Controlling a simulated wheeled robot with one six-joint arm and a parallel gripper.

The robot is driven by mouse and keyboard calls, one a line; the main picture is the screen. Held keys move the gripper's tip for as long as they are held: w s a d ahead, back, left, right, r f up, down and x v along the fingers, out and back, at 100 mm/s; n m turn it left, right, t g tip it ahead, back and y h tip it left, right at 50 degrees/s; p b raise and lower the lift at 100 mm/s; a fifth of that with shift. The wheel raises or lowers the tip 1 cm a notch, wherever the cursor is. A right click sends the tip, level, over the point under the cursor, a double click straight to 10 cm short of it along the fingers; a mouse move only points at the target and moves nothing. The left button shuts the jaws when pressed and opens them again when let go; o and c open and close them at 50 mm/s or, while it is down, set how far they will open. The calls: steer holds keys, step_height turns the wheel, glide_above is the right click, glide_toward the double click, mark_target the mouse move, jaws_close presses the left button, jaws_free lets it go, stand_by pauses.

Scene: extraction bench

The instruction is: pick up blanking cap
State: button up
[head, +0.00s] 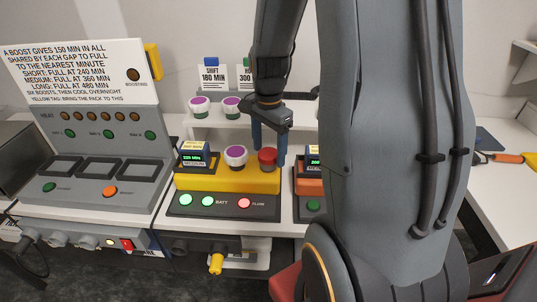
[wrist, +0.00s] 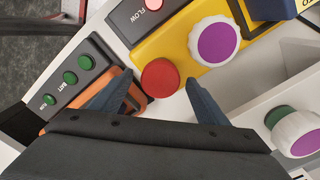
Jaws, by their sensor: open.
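The red round cap, which I take for the blanking cap (head: 267,160), sits on the right end of the top of a yellow unit (head: 225,181). A cap with a purple top and white rim (head: 235,156) sits to its left. My gripper (head: 269,150) is open above the red cap, with one blue finger on each side. In the wrist view the red cap (wrist: 160,78) shows between and just beyond the fingertips of my gripper (wrist: 159,84). I cannot tell whether either finger touches it. Nothing is held.
An orange unit (head: 308,187) stands close on the right, partly hidden by my arm. Two purple-topped caps (head: 199,106) (head: 231,107) stand on the white shelf behind. A grey charging panel (head: 100,150) is at the left.

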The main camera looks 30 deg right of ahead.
steer(key=c, duration=1.2)
steer(key=shift+c, duration=0.2)
steer(key=shift+r, duration=0.1)
